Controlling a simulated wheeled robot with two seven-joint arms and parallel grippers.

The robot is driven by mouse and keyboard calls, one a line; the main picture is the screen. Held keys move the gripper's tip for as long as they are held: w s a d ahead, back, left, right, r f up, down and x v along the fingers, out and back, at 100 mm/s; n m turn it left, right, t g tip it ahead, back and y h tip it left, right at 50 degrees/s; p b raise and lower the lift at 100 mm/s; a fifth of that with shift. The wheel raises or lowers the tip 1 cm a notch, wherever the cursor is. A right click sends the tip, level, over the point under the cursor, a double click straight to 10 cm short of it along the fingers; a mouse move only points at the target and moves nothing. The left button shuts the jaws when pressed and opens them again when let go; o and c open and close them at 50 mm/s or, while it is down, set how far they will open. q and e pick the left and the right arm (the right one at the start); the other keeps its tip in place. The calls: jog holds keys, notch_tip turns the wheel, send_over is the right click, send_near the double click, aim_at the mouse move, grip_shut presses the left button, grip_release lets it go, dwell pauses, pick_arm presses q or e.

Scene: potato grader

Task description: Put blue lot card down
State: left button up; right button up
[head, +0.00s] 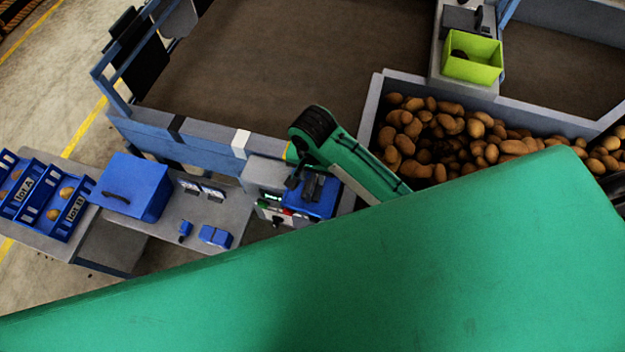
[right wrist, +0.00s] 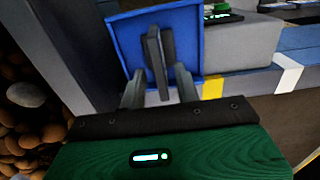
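A square blue piece with a raised rim and a grey upright grip, which I take for the blue lot card (head: 324,208), is beside the control box at the end of the grey bench. It also shows in the right wrist view (right wrist: 125,48). My right gripper (head: 304,186) is over it. In the right wrist view, the two fingers of this gripper (right wrist: 160,80) stand apart, one on each side of the grip's near end, with gaps showing. Whether the card rests fully on the surface below is hard to tell. My left gripper is out of view.
The control box (head: 270,207) has a lit display and coloured buttons. A blue lidded box (head: 133,187) and small blue items (head: 215,237) are on the bench. Lot crates (head: 52,222) stand far left. A potato bin (head: 372,110) and a lime tray (head: 472,68) are right.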

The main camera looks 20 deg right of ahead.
notch_tip(320, 180, up, 6)
jog(key=shift+w+r, duration=0.1)
jog(key=shift+r, duration=0.4)
jog(key=shift+a, duration=0.1)
dwell(0.4)
